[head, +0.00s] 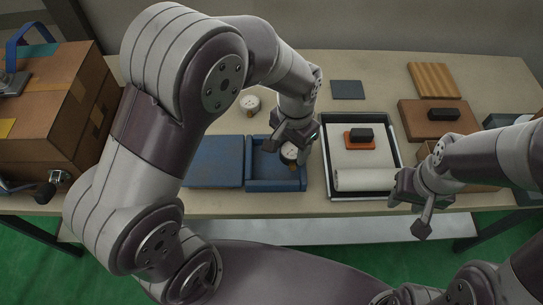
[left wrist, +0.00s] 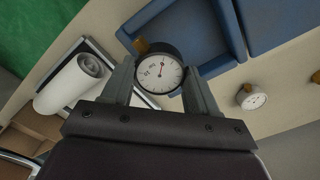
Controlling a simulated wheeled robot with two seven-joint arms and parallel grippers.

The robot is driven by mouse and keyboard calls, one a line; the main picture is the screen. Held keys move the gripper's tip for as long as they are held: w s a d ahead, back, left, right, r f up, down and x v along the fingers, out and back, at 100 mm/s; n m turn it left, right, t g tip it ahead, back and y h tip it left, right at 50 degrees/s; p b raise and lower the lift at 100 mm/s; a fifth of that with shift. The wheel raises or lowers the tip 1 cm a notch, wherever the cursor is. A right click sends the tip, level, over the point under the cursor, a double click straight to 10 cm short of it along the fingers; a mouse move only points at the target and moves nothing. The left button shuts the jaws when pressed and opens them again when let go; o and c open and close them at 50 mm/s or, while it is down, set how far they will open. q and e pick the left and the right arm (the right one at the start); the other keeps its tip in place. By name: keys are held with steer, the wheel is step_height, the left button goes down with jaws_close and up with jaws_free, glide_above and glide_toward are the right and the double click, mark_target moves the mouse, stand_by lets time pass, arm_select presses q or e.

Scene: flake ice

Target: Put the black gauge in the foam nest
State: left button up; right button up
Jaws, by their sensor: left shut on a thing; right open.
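The black gauge (left wrist: 159,72) has a black case, a white dial with a red needle and a brass stem. My left gripper (head: 291,146) is shut on it; the jaws clasp its sides in the left wrist view (left wrist: 160,88). In the head view the gauge (head: 289,153) overlaps the right part of the blue foam nest (head: 276,185), an open recessed tray. Its height above the nest is hard to tell. The nest's rim also shows in the left wrist view (left wrist: 228,28). My right gripper (head: 414,200) is open at the table's front right.
A white gauge (head: 250,104) stands behind the nest. A blue flat panel (head: 215,162) adjoins the nest's left side. Right of it is a black-rimmed tray (head: 327,158) with a white roll (head: 365,180) and a black block on orange (head: 361,135). Cardboard boxes (head: 50,110) stand left.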

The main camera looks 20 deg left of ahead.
arm_select(q)
steer(key=a, duration=0.1)
steer(key=a+f, duration=0.2)
steer(key=shift+w+a, duration=0.25)
steer(key=shift+a, duration=0.05)
step_height(320, 180, down, 4)
steer(key=shift+a+r, duration=0.15)
steer(key=shift+f, duration=0.35)
steer(key=shift+f, duration=0.15)
steer(key=o, duration=1.1)
